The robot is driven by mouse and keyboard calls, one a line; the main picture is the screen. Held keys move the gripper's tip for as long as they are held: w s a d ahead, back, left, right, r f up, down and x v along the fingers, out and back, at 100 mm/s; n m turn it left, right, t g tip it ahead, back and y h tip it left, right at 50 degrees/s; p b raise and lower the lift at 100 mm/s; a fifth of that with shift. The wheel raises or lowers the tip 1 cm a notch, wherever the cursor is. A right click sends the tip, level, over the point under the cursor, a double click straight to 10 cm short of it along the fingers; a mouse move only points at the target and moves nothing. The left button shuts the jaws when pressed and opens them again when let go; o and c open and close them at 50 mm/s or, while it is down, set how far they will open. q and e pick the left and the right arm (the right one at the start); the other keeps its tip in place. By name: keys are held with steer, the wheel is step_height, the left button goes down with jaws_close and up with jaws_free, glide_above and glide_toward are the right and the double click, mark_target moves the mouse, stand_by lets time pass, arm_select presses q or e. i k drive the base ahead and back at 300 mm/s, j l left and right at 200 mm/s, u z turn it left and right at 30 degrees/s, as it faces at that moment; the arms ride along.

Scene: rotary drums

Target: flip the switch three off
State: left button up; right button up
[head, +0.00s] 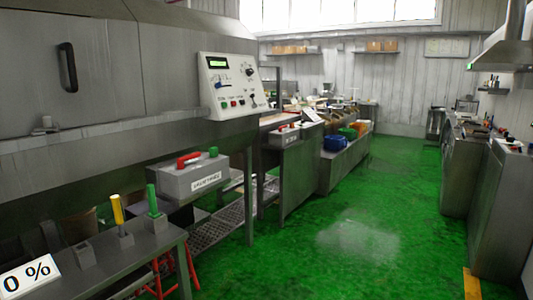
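No switch is legibly marked three in the head view. A white control panel (232,87) on the grey machine carries a green display, a knob, small toggles and coloured buttons. On a grey bench (110,268) at the lower left, a yellow-handled lever (117,210) and a green-handled lever (152,201) stand upright on small grey bases. A third grey base (84,254) beside them shows no coloured handle. I cannot tell which of these is switch three. Neither of my grippers is in view.
A grey labelled box (190,183) with a red lever and green knob sits beyond the bench. A "0 %" sign (28,278) stands at the lower left. Red stool legs (190,265) show beside the bench. The green floor (345,235) is open along the aisle. Counters (500,200) line the right.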

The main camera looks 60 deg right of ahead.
mark_target(180, 161)
steer(key=z, duration=1.4)
steer(key=i+z, duration=0.2)
steer(key=i, duration=0.25)
steer(key=i+j+z, duration=0.2)
steer(key=i, duration=0.3)
steer(key=i+z, duration=0.2)
steer(key=i, duration=0.25)
steer(key=i+j+z, duration=0.2)
steer(key=i, duration=0.25)
steer(key=i+j+z, duration=0.2)
steer(key=i+j, duration=0.15)
